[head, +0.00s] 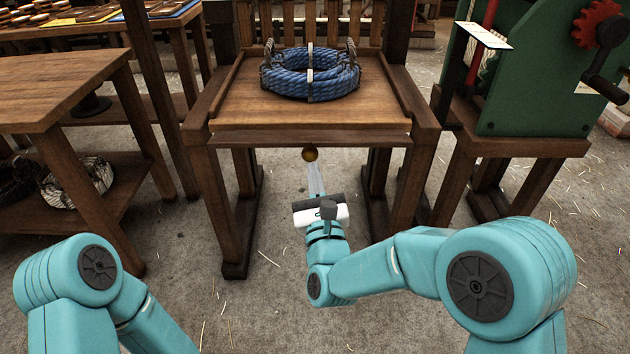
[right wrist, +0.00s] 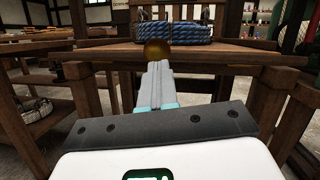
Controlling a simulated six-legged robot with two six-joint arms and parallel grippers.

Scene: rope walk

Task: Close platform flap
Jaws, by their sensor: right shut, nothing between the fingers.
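The wooden platform (head: 250,108) stands at the centre of the head view. A narrow board along its front edge looks like the flap (head: 260,138); its exact angle is hard to tell.
A coil of blue rope (head: 312,75) lies on the platform among upright posts. A wooden table (head: 60,85) stands at left, with rope coils on its shelf. A green machine (head: 535,90) on a wooden stand is at right. The floor in front is clear apart from straw.

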